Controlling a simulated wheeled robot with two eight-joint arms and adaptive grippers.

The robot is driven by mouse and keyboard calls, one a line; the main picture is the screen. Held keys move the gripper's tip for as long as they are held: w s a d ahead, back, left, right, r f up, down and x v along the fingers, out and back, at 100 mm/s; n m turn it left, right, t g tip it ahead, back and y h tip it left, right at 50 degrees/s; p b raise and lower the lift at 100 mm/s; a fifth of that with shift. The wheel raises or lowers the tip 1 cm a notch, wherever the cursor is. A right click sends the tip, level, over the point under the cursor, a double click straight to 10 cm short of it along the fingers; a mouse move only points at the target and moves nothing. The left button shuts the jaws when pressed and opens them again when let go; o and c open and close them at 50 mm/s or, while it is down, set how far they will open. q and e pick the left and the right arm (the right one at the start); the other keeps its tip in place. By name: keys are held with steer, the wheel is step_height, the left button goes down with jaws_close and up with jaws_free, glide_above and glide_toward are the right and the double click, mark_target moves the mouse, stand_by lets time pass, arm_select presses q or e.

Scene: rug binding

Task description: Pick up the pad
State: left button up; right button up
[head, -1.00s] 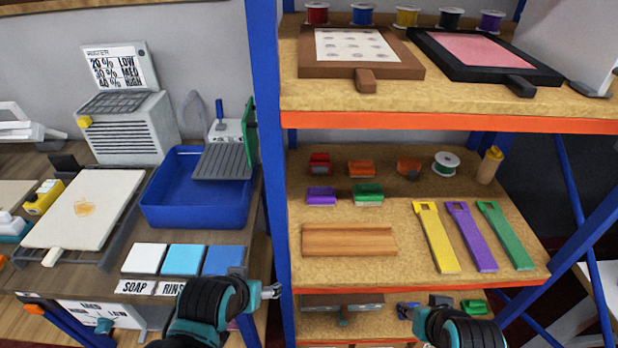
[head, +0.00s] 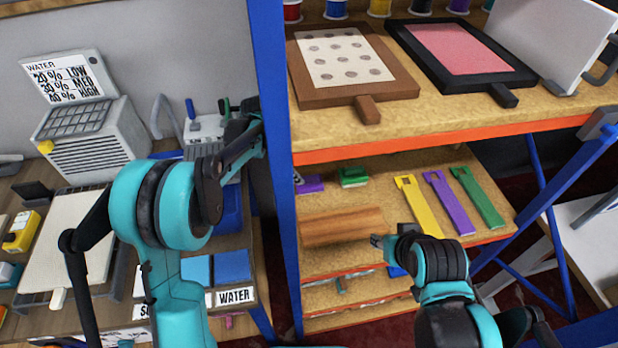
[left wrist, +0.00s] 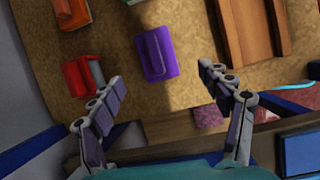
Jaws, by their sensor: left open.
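It is unclear which thing is the pad. A small purple block (head: 311,184) lies on the middle shelf just right of the blue post; in the left wrist view (left wrist: 156,54) it is ahead of and between my open, empty left fingers (left wrist: 158,78). They do not touch it. In the head view my left gripper is mostly hidden behind the post. A green block (head: 353,177) is right of the purple one; a red block (left wrist: 78,80) shows in the left wrist view near the left finger. My right gripper (head: 378,241) is in front of the wooden tray (head: 340,226); its jaw opening is unclear.
The blue post (head: 270,90) and the orange-edged upper shelf (head: 440,136) bound the space. Yellow, purple and green strips (head: 477,197) lie at the right of the shelf. Framed boards (head: 397,84) lie above. White and blue tiles (head: 232,266) lie on the left bench.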

mark_target(307, 177)
arm_select(q)
steer(key=shift+w+d+f+n, duration=0.5)
steer(key=shift+w+d+f, duration=0.05)
steer(key=shift+f, duration=0.15)
steer(key=b+x, duration=0.2)
steer(key=x, duration=0.5)
steer(key=shift+f, duration=0.4)
steer(key=shift+r, duration=0.1)
steer(key=c, duration=1.4)
